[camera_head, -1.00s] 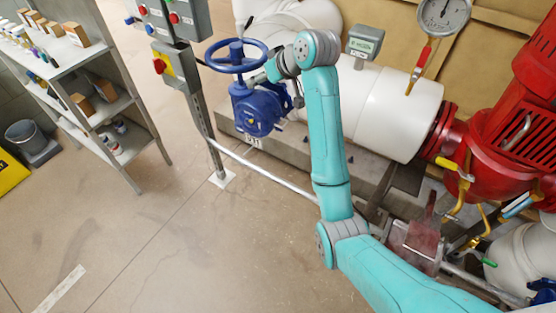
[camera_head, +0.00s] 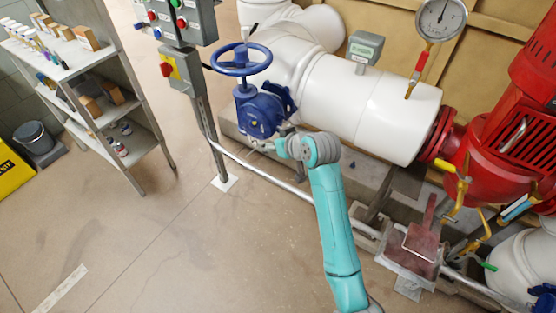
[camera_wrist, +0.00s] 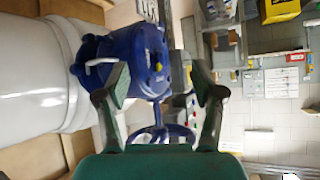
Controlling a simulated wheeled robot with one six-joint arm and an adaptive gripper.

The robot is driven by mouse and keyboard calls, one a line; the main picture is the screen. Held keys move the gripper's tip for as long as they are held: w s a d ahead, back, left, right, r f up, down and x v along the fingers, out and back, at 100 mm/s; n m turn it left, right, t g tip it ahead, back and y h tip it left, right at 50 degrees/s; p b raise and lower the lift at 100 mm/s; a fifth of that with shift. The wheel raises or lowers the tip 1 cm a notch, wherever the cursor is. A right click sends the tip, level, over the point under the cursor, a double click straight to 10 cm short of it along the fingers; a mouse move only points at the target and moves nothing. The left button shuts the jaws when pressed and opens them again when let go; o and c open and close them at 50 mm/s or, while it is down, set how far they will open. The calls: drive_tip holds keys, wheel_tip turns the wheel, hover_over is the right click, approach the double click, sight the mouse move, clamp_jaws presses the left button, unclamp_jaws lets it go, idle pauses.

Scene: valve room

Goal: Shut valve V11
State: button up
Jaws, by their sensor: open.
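A blue valve (camera_head: 262,115) with a blue handwheel (camera_head: 240,70) on top sits at the end of the white pipe in the head view. The wheel lies roughly flat on an upright stem. My gripper (camera_head: 268,144) is low beside the valve body, below the wheel; its fingers are small and hard to make out there. In the wrist view my gripper (camera_wrist: 160,75) is open and empty, fingers wide apart. The blue valve body (camera_wrist: 138,60) shows ahead, between and left of the fingers, and part of the handwheel (camera_wrist: 168,131) shows lower between them. I cannot read the valve's tag.
Grey control boxes (camera_head: 181,25) on a post (camera_head: 207,125) stand just left of the wheel. A large white pipe (camera_head: 375,105) and a red pump (camera_head: 500,135) lie to the right. A low rail (camera_head: 275,178) runs in front. Floor at front left is clear, beside a shelf (camera_head: 120,105).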

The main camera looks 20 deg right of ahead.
drive_tip(key=shift+s+a+f, duration=0.2)
drive_tip(key=shift+s+f, duration=1.45)
drive_tip(key=shift+s, duration=0.1)
